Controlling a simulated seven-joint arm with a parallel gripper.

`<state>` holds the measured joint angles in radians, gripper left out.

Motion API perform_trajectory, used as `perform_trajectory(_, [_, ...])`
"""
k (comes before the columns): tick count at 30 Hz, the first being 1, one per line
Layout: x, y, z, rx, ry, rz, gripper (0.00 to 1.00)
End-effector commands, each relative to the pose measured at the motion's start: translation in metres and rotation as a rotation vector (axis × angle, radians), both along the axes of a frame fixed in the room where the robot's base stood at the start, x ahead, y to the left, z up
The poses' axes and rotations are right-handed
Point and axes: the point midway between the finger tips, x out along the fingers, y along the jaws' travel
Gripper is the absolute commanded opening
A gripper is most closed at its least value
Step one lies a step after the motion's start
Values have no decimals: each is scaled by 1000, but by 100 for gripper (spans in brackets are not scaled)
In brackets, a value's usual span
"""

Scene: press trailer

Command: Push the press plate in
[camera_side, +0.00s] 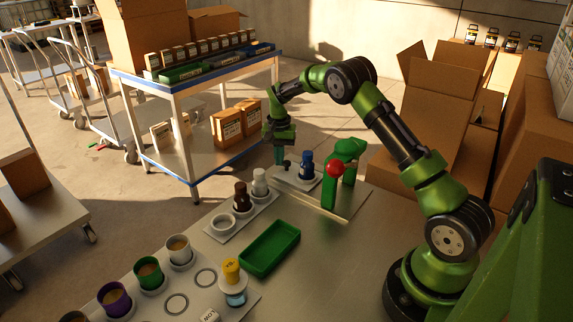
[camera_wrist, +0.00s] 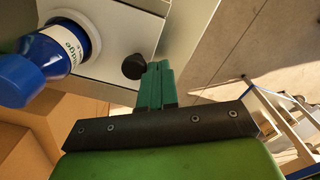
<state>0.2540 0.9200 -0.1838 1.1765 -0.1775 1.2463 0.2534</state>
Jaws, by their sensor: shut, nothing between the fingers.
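The press (camera_side: 345,160) is a green frame with a red ball (camera_side: 336,168) on a base at the table's far end. Its pale press plate (camera_side: 286,176) carries a blue bottle (camera_side: 306,164), to the left of the green frame. In the wrist view the plate (camera_wrist: 104,93) shows with the bottle (camera_wrist: 62,48) standing in a round seat and a black knob (camera_wrist: 134,66) near the plate's edge. My gripper (camera_side: 279,160) is shut and empty, pointing down beside the knob. Its green fingertips (camera_wrist: 158,68) are close to the knob; whether they touch it I cannot tell.
A green tray (camera_side: 270,248) lies on the table in front of the press. A holder (camera_side: 241,229) with a brown and a white bottle stands left of the press. Several cups and a yellow-capped bottle (camera_side: 232,271) are nearer. A shelf cart (camera_side: 195,90) stands beyond.

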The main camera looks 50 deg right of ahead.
Motion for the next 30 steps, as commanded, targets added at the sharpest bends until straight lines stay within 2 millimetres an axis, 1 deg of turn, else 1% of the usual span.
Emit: perform_trajectory(30, [-70,-1,1,-1,0,-1,0])
